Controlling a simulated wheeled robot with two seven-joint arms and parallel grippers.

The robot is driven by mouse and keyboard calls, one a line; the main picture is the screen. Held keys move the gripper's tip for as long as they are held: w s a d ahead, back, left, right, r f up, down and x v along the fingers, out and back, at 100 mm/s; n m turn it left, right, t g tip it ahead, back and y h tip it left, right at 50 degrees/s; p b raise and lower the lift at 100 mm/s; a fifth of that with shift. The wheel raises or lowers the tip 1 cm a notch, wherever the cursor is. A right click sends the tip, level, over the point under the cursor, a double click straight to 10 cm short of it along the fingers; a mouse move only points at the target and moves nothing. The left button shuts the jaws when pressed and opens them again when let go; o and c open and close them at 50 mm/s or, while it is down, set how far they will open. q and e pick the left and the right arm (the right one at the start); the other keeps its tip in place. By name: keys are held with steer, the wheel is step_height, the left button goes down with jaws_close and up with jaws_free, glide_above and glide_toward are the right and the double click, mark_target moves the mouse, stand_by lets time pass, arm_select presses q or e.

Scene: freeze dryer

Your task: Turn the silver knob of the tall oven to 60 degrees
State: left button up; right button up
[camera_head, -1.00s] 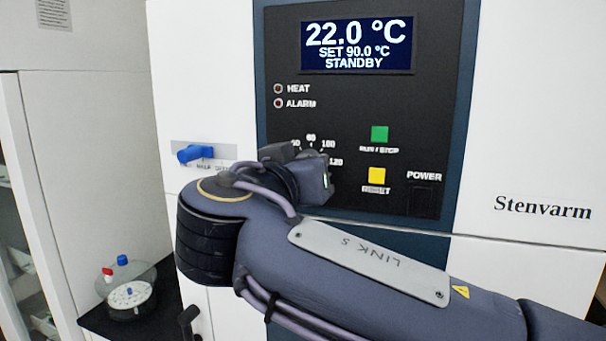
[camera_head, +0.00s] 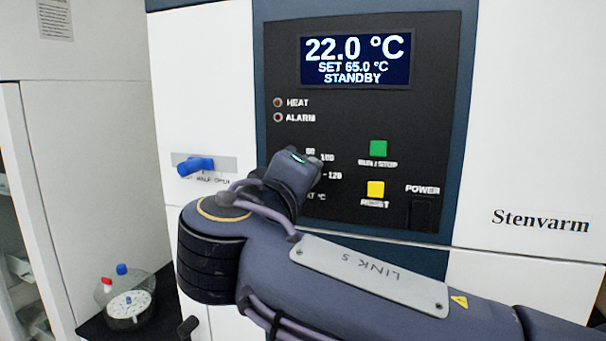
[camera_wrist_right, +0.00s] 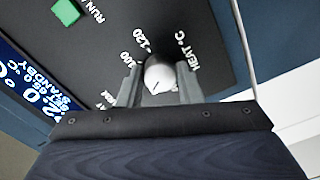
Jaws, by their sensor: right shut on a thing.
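The tall oven's dark control panel (camera_head: 350,110) faces me. Its display (camera_head: 355,60) reads 22.0 °C, SET 65.0 °C, STANDBY. The silver knob (camera_wrist_right: 160,76) shows in the right wrist view, between the two fingers of my right gripper (camera_wrist_right: 160,84), which is shut on it. A dark pointer mark shows on the knob's face. In the head view my right gripper (camera_head: 295,172) covers the knob and part of its scale; the 100 and 120 marks stay visible. My left gripper is in neither view.
A green RUN/STOP button (camera_head: 378,148), a yellow RESET button (camera_head: 375,189) and a POWER switch (camera_head: 423,215) sit right of the gripper. A blue valve handle (camera_head: 196,166) is to the left. A clear round container (camera_head: 128,300) stands at lower left.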

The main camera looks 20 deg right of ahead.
steer(key=shift+n+p, duration=0.45)
steer(key=shift+n, duration=0.85)
steer(key=o, duration=1)
steer(key=b+v, duration=0.1)
steer(key=v, duration=0.6)
steer(key=shift+s+a+b, duration=0.25)
steer(key=shift+s+b, duration=0.1)
steer(key=shift+b, duration=0.05)
